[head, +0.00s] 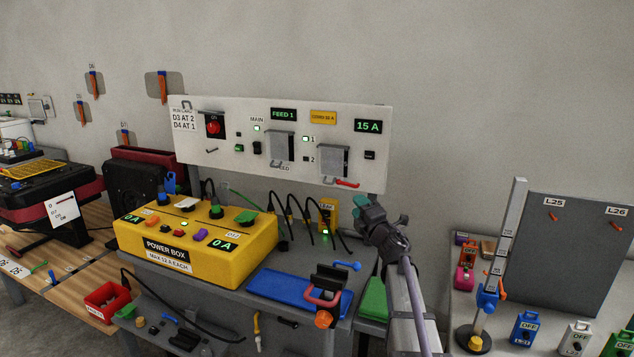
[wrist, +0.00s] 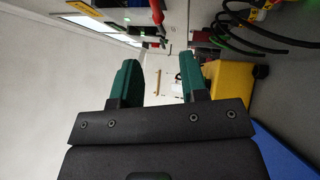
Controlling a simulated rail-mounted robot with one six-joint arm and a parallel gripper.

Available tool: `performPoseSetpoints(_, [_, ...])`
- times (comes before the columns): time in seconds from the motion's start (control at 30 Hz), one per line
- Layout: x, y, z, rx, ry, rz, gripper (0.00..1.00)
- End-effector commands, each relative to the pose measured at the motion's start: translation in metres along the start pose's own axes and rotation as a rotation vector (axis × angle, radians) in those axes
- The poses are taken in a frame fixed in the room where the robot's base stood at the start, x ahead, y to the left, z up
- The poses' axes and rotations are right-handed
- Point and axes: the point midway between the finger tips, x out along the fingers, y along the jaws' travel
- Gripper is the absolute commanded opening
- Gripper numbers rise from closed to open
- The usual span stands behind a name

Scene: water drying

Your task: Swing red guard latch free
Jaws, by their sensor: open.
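The red latch (head: 347,184) is a short red bar at the lower edge of the white control panel (head: 230,150), just below the right-hand grey guard (head: 333,161). A red bar (wrist: 157,12) that looks like this latch shows at the top of the wrist view, beyond my fingers. My gripper (head: 357,207) is in front of the panel, below and right of the latch, apart from it. In the wrist view my gripper (wrist: 159,68) has its two green fingers wide apart with nothing between them.
A second grey guard (head: 280,146) is left of the right-hand one. A small yellow box (head: 328,213) and black looped cables (head: 290,207) are left of my gripper. The yellow power box (head: 190,243) and a blue mat (head: 285,287) are on the bench below.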

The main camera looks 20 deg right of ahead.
Motion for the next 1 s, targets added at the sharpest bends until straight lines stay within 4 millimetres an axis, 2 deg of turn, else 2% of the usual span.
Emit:
performPoseSetpoints(0.2, [0.001, -0.001, 0.0, 0.062, 0.001, -0.001, 0.4])
performPoseSetpoints(0.33, [0.011, 0.0, 0.001, 0.062, 0.002, 0.0, 0.4])
performPoseSetpoints(0.47, [0.035, 0.001, 0.002, 0.062, 0.001, 0.0, 0.4])
performPoseSetpoints(0.73, [0.097, 0.001, 0.001, 0.062, 0.001, 0.0, 0.4])
performPoseSetpoints(0.83, [0.108, 0.0, 0.001, 0.06, 0.001, 0.0, 0.4])
performPoseSetpoints(1.0, [0.109, -0.001, 0.0, 0.06, 0.0, 0.0, 0.4])
